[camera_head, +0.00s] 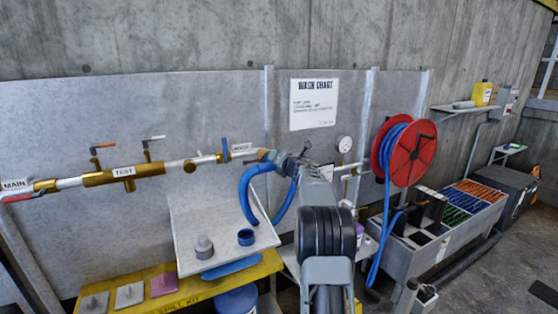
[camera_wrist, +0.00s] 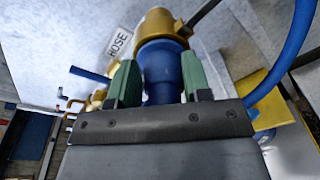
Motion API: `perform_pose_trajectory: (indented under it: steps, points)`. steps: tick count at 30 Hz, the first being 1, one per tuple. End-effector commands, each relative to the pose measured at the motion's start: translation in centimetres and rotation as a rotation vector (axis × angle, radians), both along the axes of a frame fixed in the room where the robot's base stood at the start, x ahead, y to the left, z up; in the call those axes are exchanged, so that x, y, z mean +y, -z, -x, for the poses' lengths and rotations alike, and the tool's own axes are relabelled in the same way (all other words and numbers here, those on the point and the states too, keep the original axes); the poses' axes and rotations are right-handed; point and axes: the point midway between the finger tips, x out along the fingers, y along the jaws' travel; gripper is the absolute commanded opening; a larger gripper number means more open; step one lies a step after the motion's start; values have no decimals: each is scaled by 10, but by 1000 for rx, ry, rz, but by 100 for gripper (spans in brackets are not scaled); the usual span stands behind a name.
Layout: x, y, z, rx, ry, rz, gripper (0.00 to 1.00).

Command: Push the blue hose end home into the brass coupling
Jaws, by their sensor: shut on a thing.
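The brass coupling (camera_head: 264,155) sits at the right end of the wall pipe, beside the HOSE label. In the wrist view the coupling (camera_wrist: 161,20) is at the top centre. The blue hose end (camera_wrist: 163,72) is directly below it there, lined up with it and meeting its mouth; how deep it sits I cannot tell. My gripper (camera_wrist: 160,78) is shut on the hose end, one green finger on each side. In the head view my gripper (camera_head: 283,159) is beside the coupling, and my arm partly hides it. The blue hose (camera_head: 246,192) loops down below.
A tilted grey board (camera_head: 195,222) below holds a grey fitting (camera_head: 204,247) and a blue cap (camera_head: 246,237). A yellow shelf (camera_head: 225,278) is underneath. A red hose reel (camera_head: 413,154) and a pressure gauge (camera_head: 344,144) are to the right. A blue valve handle (camera_wrist: 90,74) is left of the coupling.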

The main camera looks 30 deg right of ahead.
Motion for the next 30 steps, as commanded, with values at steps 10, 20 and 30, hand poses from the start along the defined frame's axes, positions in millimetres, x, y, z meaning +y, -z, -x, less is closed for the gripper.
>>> perform_pose_trajectory:
  steps: [10, 20, 30]
  points:
    - [0, -1, 0, -1, 1, 0, 50]
    - [0, 0, 0, 0, 0, -1, 74]
    - [0, 1, 0, 2, 1, -1, 87]
